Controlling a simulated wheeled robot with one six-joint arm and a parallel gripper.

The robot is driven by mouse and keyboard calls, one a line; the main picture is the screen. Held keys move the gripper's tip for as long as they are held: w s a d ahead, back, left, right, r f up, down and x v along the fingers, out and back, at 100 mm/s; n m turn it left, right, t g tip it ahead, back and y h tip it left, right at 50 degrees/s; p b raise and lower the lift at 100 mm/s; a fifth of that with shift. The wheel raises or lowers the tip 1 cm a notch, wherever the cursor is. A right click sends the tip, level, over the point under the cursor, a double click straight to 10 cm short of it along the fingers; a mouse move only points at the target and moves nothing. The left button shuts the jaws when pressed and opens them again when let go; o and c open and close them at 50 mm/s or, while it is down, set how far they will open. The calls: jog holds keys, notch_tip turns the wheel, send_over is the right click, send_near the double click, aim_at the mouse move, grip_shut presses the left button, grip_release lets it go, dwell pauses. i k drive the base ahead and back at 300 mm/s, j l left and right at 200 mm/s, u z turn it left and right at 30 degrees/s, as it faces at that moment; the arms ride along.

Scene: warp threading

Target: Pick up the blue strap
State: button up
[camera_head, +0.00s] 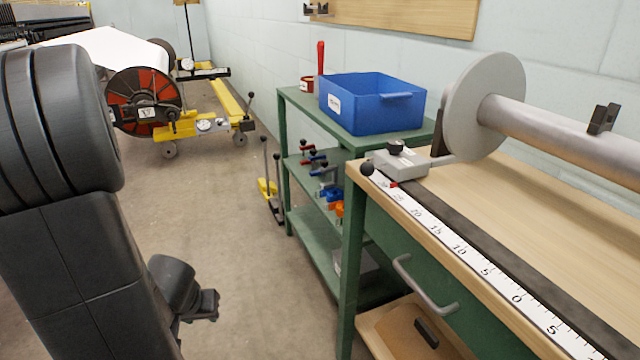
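A small blue item (333,194), which may be the blue strap, lies on the middle shelf of the green cart, right beside an orange item (340,208). It is too small to make out clearly, and a cart post and the bench partly hide that shelf. My gripper (207,304) is at the lower left, low over the floor, well to the left of the cart and away from the blue item. Its fingers are dark and small here, so I cannot tell whether they are open or shut. I see nothing held in it.
The green cart (305,97) bears a blue bin (365,105) on top and red and blue clamps (318,160) on its middle shelf. A wooden bench (560,240) with a ruler and roller stands at right. A yellow-framed roll cart (180,127) is behind.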

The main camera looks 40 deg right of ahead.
aim_at(332, 195)
jog(key=i+l, duration=0.15)
jog(key=i, duration=0.4)
jog(key=i+l, duration=0.15)
jog(key=i, duration=0.4)
jog(key=i+l, duration=0.1)
jog(key=i, duration=0.4)
jog(key=i+z, duration=0.4)
jog(key=i+j+z, duration=0.1)
jog(key=i+z, duration=0.35)
jog(key=i, duration=0.15)
jog(key=z, duration=2.05)
